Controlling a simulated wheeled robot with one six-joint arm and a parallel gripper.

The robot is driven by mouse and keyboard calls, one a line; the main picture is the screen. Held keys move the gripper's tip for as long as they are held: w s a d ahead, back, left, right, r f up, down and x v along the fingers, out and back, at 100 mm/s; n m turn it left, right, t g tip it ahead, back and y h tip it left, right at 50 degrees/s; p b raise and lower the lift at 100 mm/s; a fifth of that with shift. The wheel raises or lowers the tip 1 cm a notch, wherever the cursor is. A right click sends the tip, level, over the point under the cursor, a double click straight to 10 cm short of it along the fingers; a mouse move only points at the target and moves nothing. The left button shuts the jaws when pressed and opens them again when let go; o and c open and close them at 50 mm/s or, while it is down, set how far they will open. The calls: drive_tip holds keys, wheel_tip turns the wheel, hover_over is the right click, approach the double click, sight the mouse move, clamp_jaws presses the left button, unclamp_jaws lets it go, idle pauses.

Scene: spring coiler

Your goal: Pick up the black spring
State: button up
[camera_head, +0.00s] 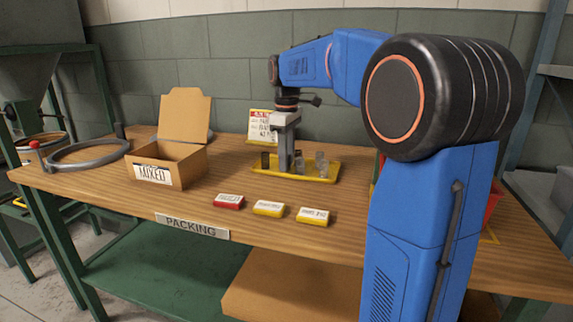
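A yellow tray (270,178) stands on the wooden packing table and holds several small upright springs. A dark, black-looking spring (265,161) stands at the tray's left side. Paler grey springs (324,169) stand towards the tray's middle and right. My gripper (286,168) points straight down into the tray, just right of the dark spring and left of the grey ones. Its fingers overlap in this view, so their opening and anything between them cannot be made out. The dark spring appears apart from the fingers.
An open cardboard box (185,165) labelled MIXED stands left of the tray. A red box (229,201) and two yellow boxes (269,208) lie along the front. A sign (262,127) stands behind the tray. A grey ring (88,154) sits at the far left.

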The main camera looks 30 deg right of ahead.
clamp_jaws()
